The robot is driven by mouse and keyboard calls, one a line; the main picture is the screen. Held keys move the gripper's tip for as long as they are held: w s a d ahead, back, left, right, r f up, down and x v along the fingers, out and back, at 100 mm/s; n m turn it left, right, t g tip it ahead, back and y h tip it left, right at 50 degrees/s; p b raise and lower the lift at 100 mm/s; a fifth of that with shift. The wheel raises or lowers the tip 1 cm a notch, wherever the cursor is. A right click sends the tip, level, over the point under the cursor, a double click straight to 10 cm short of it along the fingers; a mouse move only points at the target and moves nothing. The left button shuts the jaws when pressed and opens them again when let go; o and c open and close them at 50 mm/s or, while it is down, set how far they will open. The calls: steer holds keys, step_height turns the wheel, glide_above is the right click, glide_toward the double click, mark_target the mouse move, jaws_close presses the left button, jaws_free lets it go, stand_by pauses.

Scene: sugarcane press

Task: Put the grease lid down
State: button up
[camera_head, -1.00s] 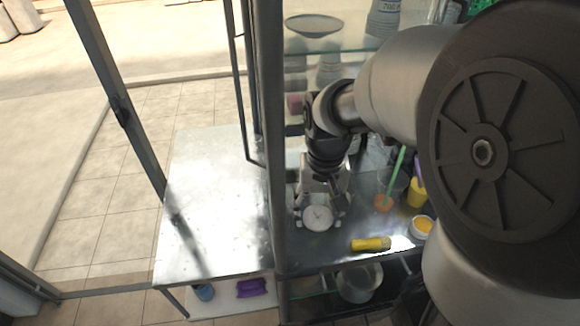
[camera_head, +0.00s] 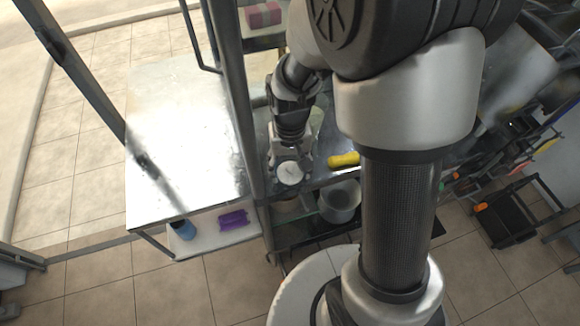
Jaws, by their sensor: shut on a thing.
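The grease lid (camera_head: 290,173) is a round, pale disc in the head view. My gripper (camera_head: 289,163) is shut on it and points down at the front part of the metal counter. The lid's face is turned up toward the camera. I cannot tell whether the lid touches the counter or hangs just above it. My arm hides much of the counter to the right.
A yellow tool (camera_head: 343,159) lies right of the lid. A bare metal table (camera_head: 180,130) stands left, beyond an upright post (camera_head: 238,90). Below are a grey pot (camera_head: 340,203), a purple item (camera_head: 232,219) and a blue item (camera_head: 183,229). A black rack (camera_head: 505,215) stands right.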

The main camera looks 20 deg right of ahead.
mark_target(290, 169)
steer(key=shift+r, duration=0.1)
steer(key=o, duration=0.7)
step_height(290, 169, up, 12)
steer(key=p, duration=0.4)
steer(key=s+r+t, duration=0.1)
steer(key=s+r, duration=0.3)
steer(key=s, duration=0.1)
steer(key=s+r+n+t, duration=0.1)
steer(key=s+r+t, duration=0.1)
steer(key=s+r, duration=0.2)
steer(key=s+r+n+t, duration=0.1)
steer(key=s+r, duration=0.3)
steer(key=s, duration=0.2)
steer(key=shift+d+r+t, duration=0.1)
steer(key=shift+r+t, duration=0.1)
steer(key=shift+t, duration=0.1)
